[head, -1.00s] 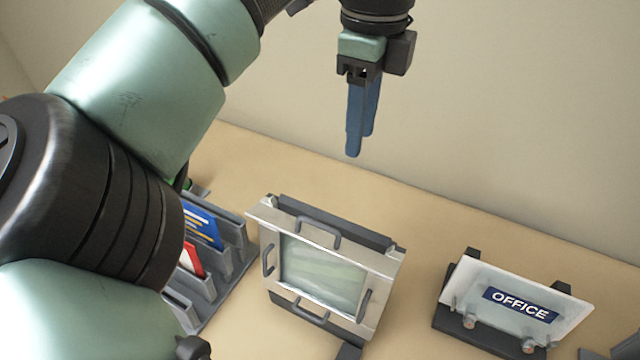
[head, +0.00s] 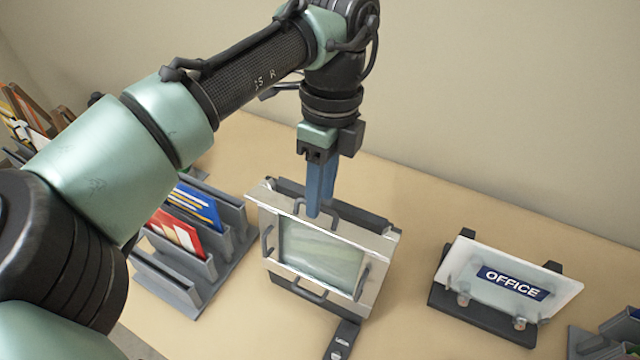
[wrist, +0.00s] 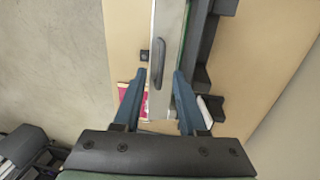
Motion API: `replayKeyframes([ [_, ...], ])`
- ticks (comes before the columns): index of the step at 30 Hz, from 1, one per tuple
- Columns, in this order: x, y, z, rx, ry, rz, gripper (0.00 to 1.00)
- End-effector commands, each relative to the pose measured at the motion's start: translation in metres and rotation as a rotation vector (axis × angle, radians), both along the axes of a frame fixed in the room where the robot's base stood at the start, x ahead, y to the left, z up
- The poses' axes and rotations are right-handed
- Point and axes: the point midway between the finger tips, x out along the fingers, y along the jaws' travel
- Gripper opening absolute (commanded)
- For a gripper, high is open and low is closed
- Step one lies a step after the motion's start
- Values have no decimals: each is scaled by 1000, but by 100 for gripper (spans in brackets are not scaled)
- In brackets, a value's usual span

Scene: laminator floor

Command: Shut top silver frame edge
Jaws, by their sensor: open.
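The silver frame (head: 376,290) stands tilted on the table around a pale, clear panel (head: 318,255), with a dark handle on each edge. Its top silver edge (head: 285,204) carries a dark handle (head: 343,214). The wrist view shows this edge as a silver strip (wrist: 170,45) with the handle (wrist: 157,60) on it. I cannot tell how far the top edge stands open. My gripper (head: 316,214) points down at the top edge and partly covers the handle in the head view. In the wrist view my gripper (wrist: 159,73) is open, its blue fingers on either side of the handle's end; contact cannot be told.
A grey rack (head: 228,245) with blue and red cards stands left of the frame. A glass OFFICE sign (head: 520,285) on a dark stand is at the right. A small dark block (head: 342,340) lies in front. Bare table separates frame and sign.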

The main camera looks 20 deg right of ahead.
Motion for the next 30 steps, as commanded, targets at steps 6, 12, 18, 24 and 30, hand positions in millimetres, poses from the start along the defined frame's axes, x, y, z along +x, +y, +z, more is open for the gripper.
replayKeyframes([
  [6, -1, 1, -6, -1, -1, 0, 41],
  [12, -1, 1, -6, -1, -1, 0, 34],
  [18, -1, 1, -6, -1, -1, 0, 0],
  [24, -1, 0, -6, -1, -1, 0, 0],
  [30, -1, 1, -6, -7, -6, 0, 0],
])
